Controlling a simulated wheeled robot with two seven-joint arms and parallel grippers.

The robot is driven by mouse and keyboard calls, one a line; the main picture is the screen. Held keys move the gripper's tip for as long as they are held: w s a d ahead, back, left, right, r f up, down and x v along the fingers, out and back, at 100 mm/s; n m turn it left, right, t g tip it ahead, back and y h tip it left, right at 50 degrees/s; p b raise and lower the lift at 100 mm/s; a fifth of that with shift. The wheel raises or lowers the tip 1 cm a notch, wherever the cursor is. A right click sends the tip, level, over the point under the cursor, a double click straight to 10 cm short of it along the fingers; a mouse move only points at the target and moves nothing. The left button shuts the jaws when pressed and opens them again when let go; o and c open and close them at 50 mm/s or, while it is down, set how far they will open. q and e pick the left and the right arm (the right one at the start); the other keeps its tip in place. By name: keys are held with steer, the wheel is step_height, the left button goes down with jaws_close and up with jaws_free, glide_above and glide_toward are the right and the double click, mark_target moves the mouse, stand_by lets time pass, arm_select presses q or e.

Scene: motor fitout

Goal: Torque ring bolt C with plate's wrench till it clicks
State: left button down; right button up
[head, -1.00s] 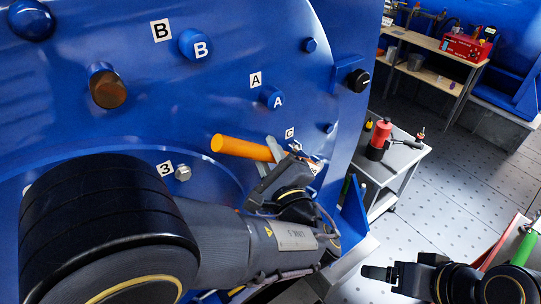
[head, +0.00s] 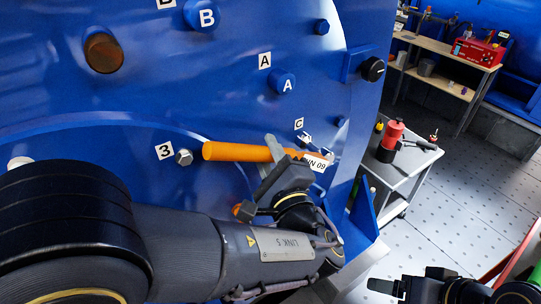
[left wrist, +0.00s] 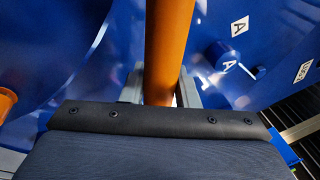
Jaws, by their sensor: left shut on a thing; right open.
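My left gripper (head: 278,160) is shut on the wrench by its orange handle (head: 232,151), in front of the blue motor face. The handle points left, its end close to the bolt beside label 3. The wrench's head end, with a white tag (head: 318,163), is at the right, below label C (head: 299,124). The bolt at C is not clearly visible; I cannot tell whether the wrench sits on it. In the left wrist view the orange handle (left wrist: 167,45) runs upward from between the fingers. My right gripper (head: 385,286) is open and empty at the lower right.
The blue motor face (head: 225,105) carries cap A (head: 283,84), cap B (head: 203,14) and a bolt (head: 184,157) beside label 3. A grey cart (head: 405,168) with a red tool (head: 391,136) stands to the right. A workbench (head: 450,55) is behind; the floor between is clear.

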arm_select(q)
steer(key=b, duration=0.1)
steer(key=f+n+b, duration=0.1)
steer(key=b, duration=0.1)
steer(key=a+f+n+b, duration=0.1)
steer(key=b, duration=0.1)
steer(key=shift+s+f, duration=0.15)
steer(key=shift+s, duration=0.2)
stand_by(0.4)
steer(key=shift+w+d+r+m+p, duration=0.25)
steer(key=shift+r+m+p, duration=0.3)
steer(key=shift+p, duration=0.5)
steer(key=shift+w+d+r+m+p, duration=0.1)
steer(key=shift+d+r+m+p, duration=0.1)
steer(key=shift+r+m+p, duration=0.6)
steer(key=shift+f+n+p, duration=0.1)
steer(key=shift+n+p, duration=0.2)
steer(key=shift+n, duration=0.05)
steer(key=shift+w+d+r+p, duration=0.2)
steer(key=shift+r+p, duration=0.25)
steer(key=shift+p, duration=0.4)
steer(key=shift+s+d+f+m, duration=0.1)
steer(key=shift+s+d+m, duration=0.2)
steer(key=shift+m, duration=0.1)
steer(key=s+d, duration=0.3)
steer(key=s, duration=0.2)
steer(key=shift+d+b, duration=0.3)
steer(key=shift+d, duration=0.1)
